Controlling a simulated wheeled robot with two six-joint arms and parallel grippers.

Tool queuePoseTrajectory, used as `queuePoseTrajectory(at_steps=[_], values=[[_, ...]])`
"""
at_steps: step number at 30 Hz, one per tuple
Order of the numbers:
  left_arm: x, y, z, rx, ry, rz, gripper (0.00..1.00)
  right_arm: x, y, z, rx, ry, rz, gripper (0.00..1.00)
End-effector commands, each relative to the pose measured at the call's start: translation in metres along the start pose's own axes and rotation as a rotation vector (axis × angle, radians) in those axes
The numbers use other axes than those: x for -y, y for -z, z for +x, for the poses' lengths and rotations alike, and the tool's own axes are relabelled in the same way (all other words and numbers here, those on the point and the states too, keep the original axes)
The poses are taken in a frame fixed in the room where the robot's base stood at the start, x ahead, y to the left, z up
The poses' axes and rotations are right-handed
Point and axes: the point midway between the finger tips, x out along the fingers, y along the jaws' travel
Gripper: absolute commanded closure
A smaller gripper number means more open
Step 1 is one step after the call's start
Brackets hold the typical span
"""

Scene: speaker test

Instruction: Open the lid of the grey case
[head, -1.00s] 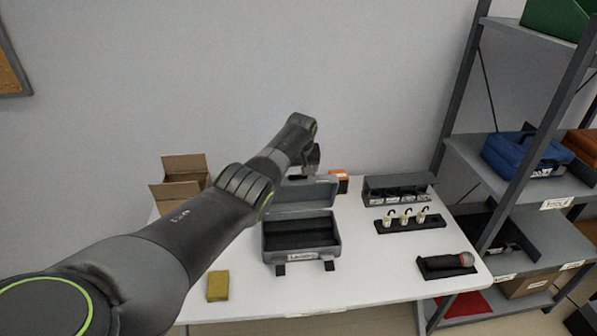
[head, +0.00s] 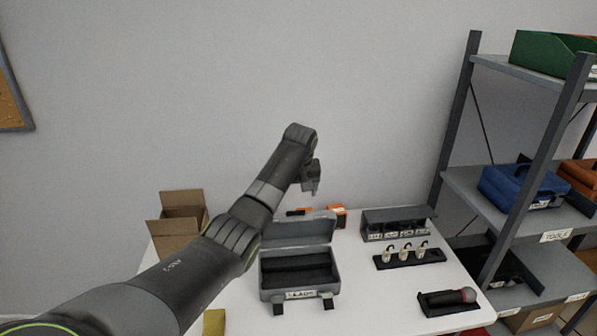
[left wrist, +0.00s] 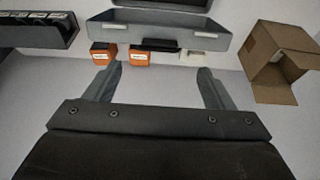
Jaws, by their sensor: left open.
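The grey case (head: 263,278) stands on the white table with its lid (head: 290,233) open, leaning up at the back. Its dark inside shows, and I see no contents in it. My left gripper (head: 312,192) is open and empty, above and behind the raised lid, apart from it. In the left wrist view the lid (left wrist: 165,36) is beyond the open fingers (left wrist: 160,75), with nothing between them. My right gripper is not in view.
Orange boxes (head: 338,215) stand behind the case and an open cardboard box (head: 180,236) to its left. To its right are a dark rack (head: 398,222), a tray of white pieces (head: 408,255) and a microphone-like object (head: 450,299). Shelving (head: 505,195) stands at right.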

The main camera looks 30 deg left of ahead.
Motion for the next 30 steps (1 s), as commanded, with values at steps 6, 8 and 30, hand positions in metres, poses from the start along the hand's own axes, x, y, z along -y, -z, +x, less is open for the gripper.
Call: queuePoseTrajectory(at_steps=[6, 8, 30], values=[[-0.001, 0.001, -0.046, -0.005, -0.003, -0.001, 0.24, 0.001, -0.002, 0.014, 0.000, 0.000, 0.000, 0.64], [-0.001, 0.000, -0.057, -0.004, -0.003, 0.000, 0.24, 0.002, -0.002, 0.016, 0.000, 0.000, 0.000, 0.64], [0.002, -0.011, -0.068, 0.001, 0.003, 0.021, 0.48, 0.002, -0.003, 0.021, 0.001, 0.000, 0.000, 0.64]])
